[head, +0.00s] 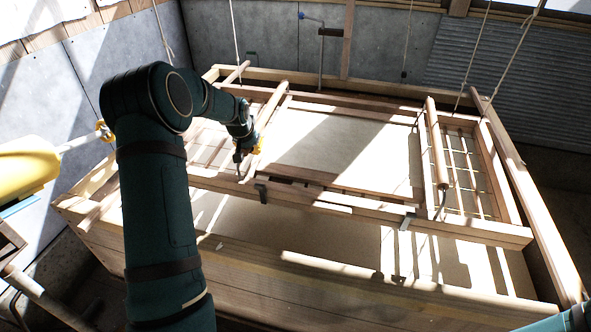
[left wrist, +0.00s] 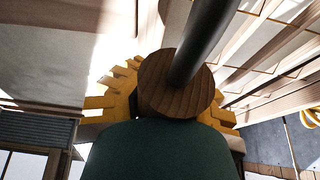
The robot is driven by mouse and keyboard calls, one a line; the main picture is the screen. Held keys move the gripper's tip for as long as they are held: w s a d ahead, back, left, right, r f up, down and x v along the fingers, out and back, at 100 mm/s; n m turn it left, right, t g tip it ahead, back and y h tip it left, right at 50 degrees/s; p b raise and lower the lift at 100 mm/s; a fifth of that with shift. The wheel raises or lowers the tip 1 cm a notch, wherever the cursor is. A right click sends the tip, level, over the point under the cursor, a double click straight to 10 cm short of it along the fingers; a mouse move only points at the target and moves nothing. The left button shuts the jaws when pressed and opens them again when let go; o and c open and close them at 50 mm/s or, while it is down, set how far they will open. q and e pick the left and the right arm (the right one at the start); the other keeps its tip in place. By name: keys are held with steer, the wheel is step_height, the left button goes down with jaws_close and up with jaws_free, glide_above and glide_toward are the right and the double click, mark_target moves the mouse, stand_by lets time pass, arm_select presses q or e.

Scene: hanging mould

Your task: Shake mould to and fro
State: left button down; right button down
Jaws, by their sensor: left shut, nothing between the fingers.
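The mould (head: 350,140) is a wooden frame with a pale sheet, lying level over a large wooden vat (head: 330,270). A round wooden handle bar (head: 272,103) runs along its left side and another (head: 437,150) along its right. My left gripper (head: 250,152) is at the near end of the left bar, partly hidden by its own wrist. In the left wrist view, a round wooden end with a dark rod (left wrist: 165,85) stands between the yellow finger parts (left wrist: 120,95). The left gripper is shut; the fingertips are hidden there. My right gripper is out of view.
Ropes (head: 475,55) come down from above at the back and right. A long wooden rail (head: 535,200) runs along the vat's right side. Metal brackets (head: 262,193) sit on the near beam. A yellow object (head: 28,170) stands at the far left.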

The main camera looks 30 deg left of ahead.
arm_select(q)
steer(key=w, duration=0.2)
steer(key=w+a+p, duration=0.1)
steer(key=w, duration=0.2)
steer(key=w+a+p, duration=0.1)
steer(key=w, duration=0.1)
steer(key=shift+w+a, duration=0.2)
steer(key=shift+w, duration=0.15)
steer(key=shift+s, duration=0.15)
steer(key=shift+s+d, duration=0.1)
steer(key=shift+s, duration=0.25)
steer(key=s+b, duration=0.1)
steer(key=s, duration=0.1)
steer(key=s+d+b, duration=0.1)
steer(key=s, duration=0.1)
steer(key=s+d+b, duration=0.1)
steer(key=s, duration=0.1)
steer(key=shift+s, duration=0.15)
steer(key=shift+s+d, duration=0.15)
steer(key=shift+s, duration=0.1)
